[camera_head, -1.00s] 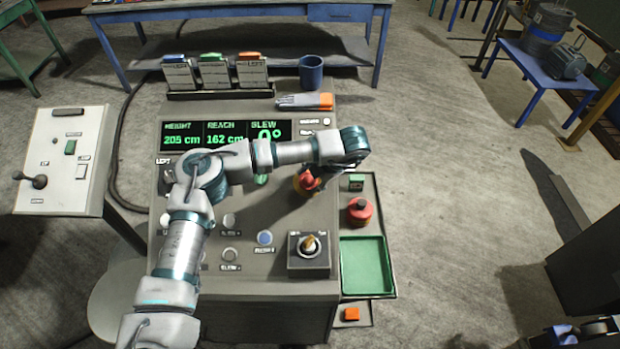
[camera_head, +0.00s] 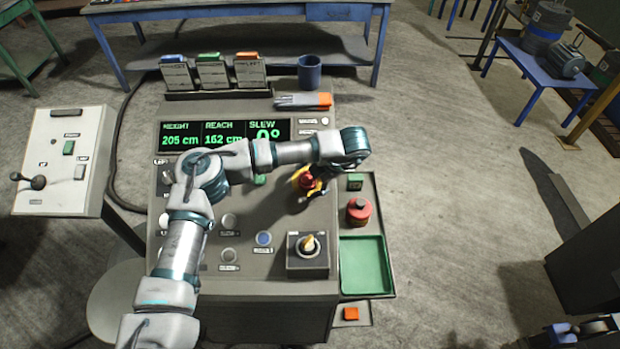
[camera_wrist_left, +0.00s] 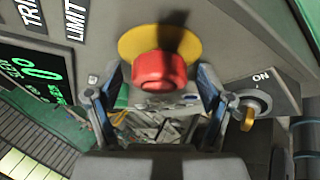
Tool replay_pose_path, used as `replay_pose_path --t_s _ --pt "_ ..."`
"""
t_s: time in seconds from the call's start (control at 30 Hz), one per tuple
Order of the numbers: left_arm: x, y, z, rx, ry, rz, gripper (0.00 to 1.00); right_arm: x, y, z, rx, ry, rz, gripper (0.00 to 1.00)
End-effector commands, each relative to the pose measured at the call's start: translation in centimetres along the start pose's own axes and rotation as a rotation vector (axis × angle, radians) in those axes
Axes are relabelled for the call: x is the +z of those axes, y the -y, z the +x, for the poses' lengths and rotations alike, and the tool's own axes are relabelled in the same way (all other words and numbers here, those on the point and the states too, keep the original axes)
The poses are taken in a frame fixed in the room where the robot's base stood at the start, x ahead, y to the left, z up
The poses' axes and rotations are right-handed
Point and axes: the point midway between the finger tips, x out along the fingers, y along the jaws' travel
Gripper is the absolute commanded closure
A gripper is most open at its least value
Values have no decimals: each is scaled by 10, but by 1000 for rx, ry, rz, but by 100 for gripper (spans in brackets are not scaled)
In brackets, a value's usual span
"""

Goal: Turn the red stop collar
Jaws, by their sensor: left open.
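A red knob (camera_wrist_left: 160,72) with a yellow ring (camera_wrist_left: 139,42) around its base stands on the grey console face. In the head view the red knob (camera_head: 307,183) sits right of the screen, partly covered by my left gripper (camera_head: 315,182). My left gripper (camera_wrist_left: 160,88) is open in the wrist view, with one finger on each side of the knob. Gaps seem to show between fingers and knob; contact cannot be told.
A rotary switch (camera_head: 308,246) with a yellow handle is below the knob. A second red part (camera_head: 359,211) and a green tray (camera_head: 365,266) are at the console's right side.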

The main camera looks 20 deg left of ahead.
Motion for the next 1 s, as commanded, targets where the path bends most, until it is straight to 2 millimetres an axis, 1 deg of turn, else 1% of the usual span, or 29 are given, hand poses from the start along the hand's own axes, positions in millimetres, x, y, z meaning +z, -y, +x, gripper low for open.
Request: replay_pose_path --t_s 0.13,0.4,0.53,0.6,0.7,1.0 --pt "1 0 -20 0 2 0 20 0 0 0 0 -1 -1 60" --pt "2 0 -81 3 3 0 20 0 0 0 0 -1 -2 60" --pt "3 0 -102 2 1 0 20 -1 0 0 1 -1 -2 60" --pt "3 0 -110 1 0 0 20 -1 0 0 1 -1 -2 60" --pt "3 0 -115 0 -1 2 20 -1 0 0 1 -1 -2 60" --pt "3 0 -116 -1 -1 2 20 -1 0 1 0 0 -2 60"
